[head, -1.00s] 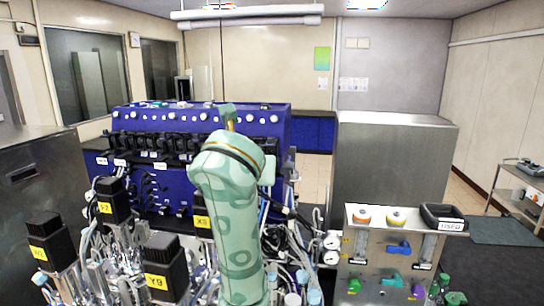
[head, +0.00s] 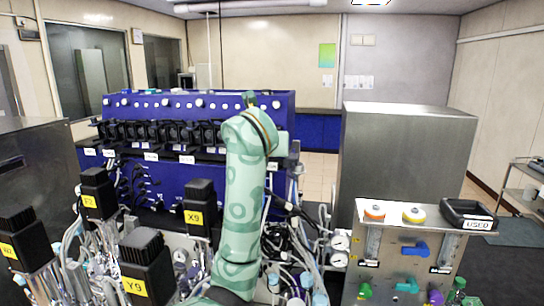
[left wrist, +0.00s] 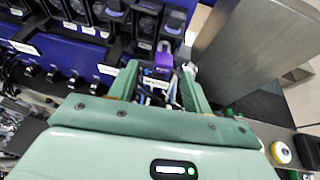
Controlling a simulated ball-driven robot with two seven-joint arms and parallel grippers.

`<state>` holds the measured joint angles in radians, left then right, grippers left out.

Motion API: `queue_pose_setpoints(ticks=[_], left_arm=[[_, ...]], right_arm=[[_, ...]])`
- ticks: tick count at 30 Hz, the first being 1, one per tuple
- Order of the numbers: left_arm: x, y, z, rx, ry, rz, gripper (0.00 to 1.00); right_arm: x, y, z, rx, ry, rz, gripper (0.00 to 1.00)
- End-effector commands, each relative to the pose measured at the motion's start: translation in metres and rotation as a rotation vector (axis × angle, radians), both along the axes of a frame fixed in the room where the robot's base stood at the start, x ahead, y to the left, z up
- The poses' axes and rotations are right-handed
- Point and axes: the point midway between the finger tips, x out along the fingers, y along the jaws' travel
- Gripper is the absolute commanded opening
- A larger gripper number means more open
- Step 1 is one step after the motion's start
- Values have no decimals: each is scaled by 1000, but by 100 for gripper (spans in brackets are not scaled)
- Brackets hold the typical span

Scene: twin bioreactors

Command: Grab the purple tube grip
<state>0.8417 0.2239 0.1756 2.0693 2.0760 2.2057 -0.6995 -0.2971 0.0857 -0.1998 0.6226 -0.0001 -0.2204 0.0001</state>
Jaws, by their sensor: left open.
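A small purple grip (left wrist: 164,58) shows in the left wrist view, in front of the black row of the blue machine, close to thin tubes. My left gripper (left wrist: 160,72) is open, with its two green fingers to the left and right of the grip in the picture. I cannot tell whether the grip is between the fingertips or still beyond them. No contact is visible. In the head view my green left arm hides most of this gripper and the purple grip. My right gripper is in neither view.
The blue machine (head: 235,101) stands behind my arm. Black motor blocks (head: 200,205) and tubes crowd the left and below. A steel cabinet (head: 405,150) stands right. A valve panel (head: 390,262) with coloured knobs and a black USED tray (head: 468,213) is at front right.

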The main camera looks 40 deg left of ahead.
Motion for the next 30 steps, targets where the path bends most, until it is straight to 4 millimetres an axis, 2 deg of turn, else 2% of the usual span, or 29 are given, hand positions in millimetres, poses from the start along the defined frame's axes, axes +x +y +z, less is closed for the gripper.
queue_pose_setpoints(ticks=[9,17,22,23,30], left_arm=[[38,18,-16,-1,3,1,49],[41,20,-18,1,1,0,49],[41,20,-18,0,1,0,5],[41,20,-18,1,1,0,1],[41,20,-18,0,1,0,1]], right_arm=[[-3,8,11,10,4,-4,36],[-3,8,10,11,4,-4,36],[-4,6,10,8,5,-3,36],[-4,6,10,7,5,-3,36],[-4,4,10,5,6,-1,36]])
